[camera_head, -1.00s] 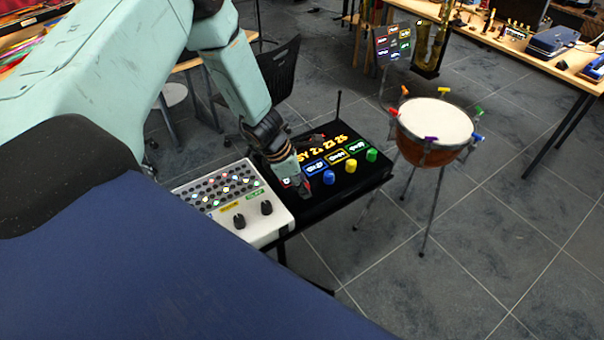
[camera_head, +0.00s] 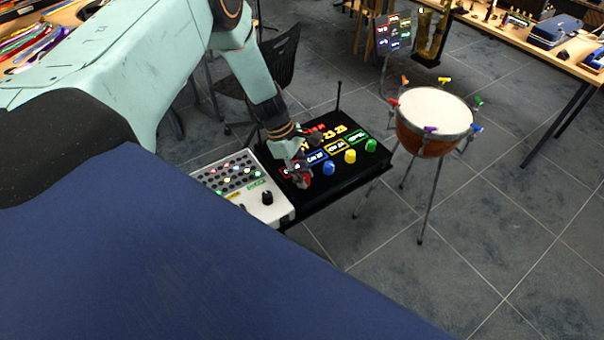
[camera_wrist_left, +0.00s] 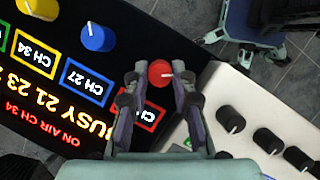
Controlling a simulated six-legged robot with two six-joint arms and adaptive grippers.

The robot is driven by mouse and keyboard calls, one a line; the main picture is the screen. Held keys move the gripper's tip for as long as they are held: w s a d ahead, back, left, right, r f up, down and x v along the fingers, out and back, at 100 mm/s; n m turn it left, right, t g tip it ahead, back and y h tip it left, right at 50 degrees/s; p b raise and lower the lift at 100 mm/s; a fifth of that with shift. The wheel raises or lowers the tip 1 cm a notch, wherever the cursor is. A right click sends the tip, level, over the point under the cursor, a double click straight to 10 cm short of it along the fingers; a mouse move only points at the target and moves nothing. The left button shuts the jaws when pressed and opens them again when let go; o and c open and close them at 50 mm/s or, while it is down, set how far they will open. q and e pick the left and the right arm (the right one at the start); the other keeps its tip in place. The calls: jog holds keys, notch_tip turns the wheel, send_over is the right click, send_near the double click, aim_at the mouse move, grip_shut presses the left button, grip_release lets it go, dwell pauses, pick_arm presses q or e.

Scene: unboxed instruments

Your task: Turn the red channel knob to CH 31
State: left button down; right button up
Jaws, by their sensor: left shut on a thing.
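The black channel box (camera_head: 338,181) stands on a small stand. My left gripper (camera_head: 300,179) is over its near left corner, shut on the red knob. In the left wrist view the red knob (camera_wrist_left: 160,73) sits between the two fingertips of the left gripper (camera_wrist_left: 159,80), its white pointer line toward picture right. The red-framed label (camera_wrist_left: 147,112) reads "CH", its number hidden by a finger. The display (camera_wrist_left: 60,112) reads "ON AIR CH 34" and "BUSY 21 23", the rest cut off. My right gripper is not in view.
Blue (camera_head: 329,177), yellow (camera_head: 350,156) and green (camera_head: 371,146) knobs line the box beside the red one. A white panel (camera_head: 271,212) with black knobs adjoins it at left. A kettle drum (camera_head: 428,143) stands right; a chair (camera_head: 279,64) is behind. Floor at right is clear.

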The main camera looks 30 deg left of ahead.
pick_arm(q)
jog(key=shift+d, duration=0.1)
dwell(0.4)
jog(key=c, duration=1.1)
grip_release()
jog(key=shift+r, duration=0.25)
jog(key=v, duration=1.1)
jog(key=shift+r, duration=0.3)
jog(key=shift+w, duration=0.1)
jog(key=shift+a, duration=0.2)
